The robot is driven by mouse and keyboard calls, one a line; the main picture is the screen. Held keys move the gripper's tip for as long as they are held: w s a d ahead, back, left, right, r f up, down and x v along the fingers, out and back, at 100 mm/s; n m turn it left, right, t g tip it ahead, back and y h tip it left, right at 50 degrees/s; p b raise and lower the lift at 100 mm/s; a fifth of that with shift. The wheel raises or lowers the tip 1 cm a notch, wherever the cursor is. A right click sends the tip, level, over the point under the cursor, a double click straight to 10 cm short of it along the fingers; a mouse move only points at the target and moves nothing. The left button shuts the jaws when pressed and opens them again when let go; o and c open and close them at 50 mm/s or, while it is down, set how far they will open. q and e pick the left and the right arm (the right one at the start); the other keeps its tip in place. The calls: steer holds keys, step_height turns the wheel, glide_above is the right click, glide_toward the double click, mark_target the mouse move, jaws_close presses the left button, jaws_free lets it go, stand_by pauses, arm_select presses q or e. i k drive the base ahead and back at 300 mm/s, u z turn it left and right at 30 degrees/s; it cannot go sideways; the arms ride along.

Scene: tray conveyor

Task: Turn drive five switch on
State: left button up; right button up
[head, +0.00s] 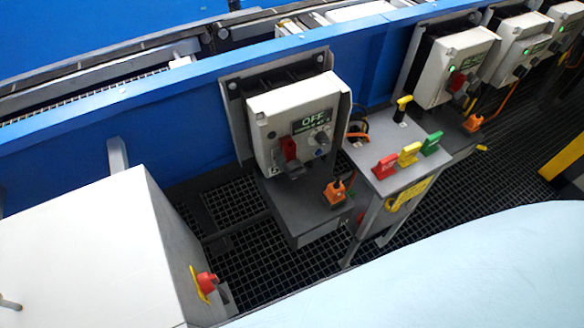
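A grey-white drive box (295,118) is mounted on the blue conveyor side near the middle of the view. Its small display (315,121) reads OFF in green. A red switch handle (289,149) sits on its front at the lower left, and a dark round knob (321,138) is to the right of the handle. I cannot read a drive number on the box. Neither of my grippers is in view.
More drive boxes (458,65) with green lights line the conveyor at right. A grey stand (385,195) with red, yellow and green handles is right of the OFF box. A white cabinet (85,250) with a red button (207,282) stands at left. Dark grating covers the floor.

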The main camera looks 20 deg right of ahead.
mark_target(294, 169)
steer(key=u, duration=0.5)
steer(key=k, duration=1.05)
steer(key=z, duration=0.35)
steer(key=i, duration=0.65)
steer(key=z, duration=0.05)
